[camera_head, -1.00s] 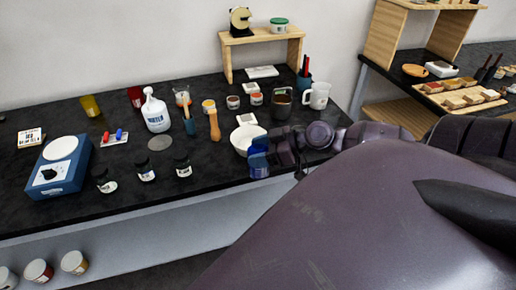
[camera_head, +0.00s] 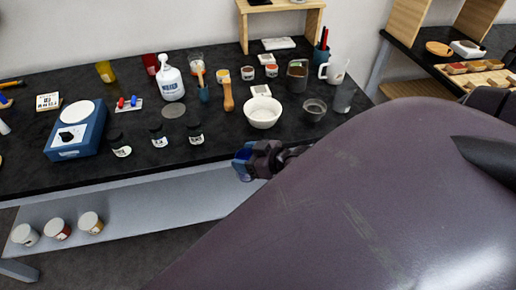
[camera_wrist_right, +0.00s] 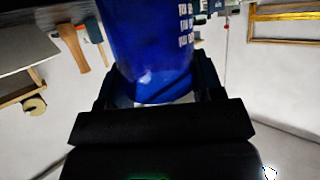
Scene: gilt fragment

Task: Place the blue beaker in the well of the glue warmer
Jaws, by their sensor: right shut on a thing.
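The blue beaker (camera_head: 241,161) is held in my right gripper (camera_head: 252,162), in front of the table's front edge. In the right wrist view, the beaker (camera_wrist_right: 150,45) with white print stands between the two fingers, which are closed on its sides; its far end is cut off. My left gripper is not in view.
Several dark jars (camera_head: 158,137) stand along the front edge between the box and gripper. A white bowl (camera_head: 262,114) and a dark grey cup (camera_head: 314,110) stand behind the gripper. A white bottle (camera_head: 171,82) stands farther back. My right arm hides the lower right.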

